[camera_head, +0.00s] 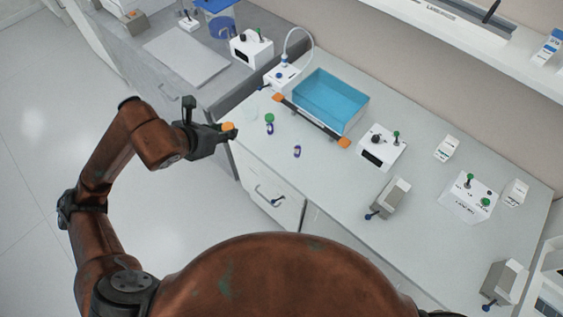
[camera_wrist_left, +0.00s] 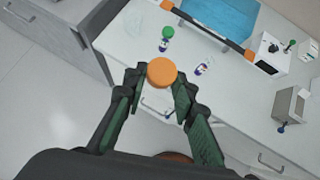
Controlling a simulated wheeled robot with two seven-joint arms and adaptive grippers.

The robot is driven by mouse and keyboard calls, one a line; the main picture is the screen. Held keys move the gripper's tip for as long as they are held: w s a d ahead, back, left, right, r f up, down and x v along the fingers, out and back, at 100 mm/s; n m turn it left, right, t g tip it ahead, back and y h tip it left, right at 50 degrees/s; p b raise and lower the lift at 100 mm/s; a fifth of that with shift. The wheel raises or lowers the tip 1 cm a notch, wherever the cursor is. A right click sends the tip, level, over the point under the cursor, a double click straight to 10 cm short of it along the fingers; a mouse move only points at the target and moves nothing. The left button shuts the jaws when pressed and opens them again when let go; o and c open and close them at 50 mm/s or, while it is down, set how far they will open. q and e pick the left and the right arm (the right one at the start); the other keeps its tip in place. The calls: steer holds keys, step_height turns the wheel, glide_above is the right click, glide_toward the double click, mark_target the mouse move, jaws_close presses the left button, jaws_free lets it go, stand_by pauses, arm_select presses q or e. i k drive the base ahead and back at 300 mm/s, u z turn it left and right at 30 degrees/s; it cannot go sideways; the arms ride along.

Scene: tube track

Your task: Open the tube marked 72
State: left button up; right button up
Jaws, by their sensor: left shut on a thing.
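My left gripper (camera_head: 226,131) is shut on an orange cap (camera_head: 228,126) at the left edge of the counter. In the left wrist view the round top of the orange cap (camera_wrist_left: 161,71) sits between the fingertips (camera_wrist_left: 156,82); no tube body shows under it. A tube with a green cap (camera_head: 269,118) stands on the counter just beyond, also in the left wrist view (camera_wrist_left: 166,38). The numbers are too small to read. My right gripper is not in view.
A blue tray (camera_head: 330,99) lies behind the tubes, with an orange-ended bar (camera_head: 312,121) along its front. White devices (camera_head: 381,148) and grey boxes (camera_head: 388,197) stand to the right. The counter around the tubes is mostly clear.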

mark_target(297, 146)
steer(key=k, duration=0.85)
steer(key=z, duration=0.85)
steer(key=i, duration=1.1)
steer(key=u, duration=0.35)
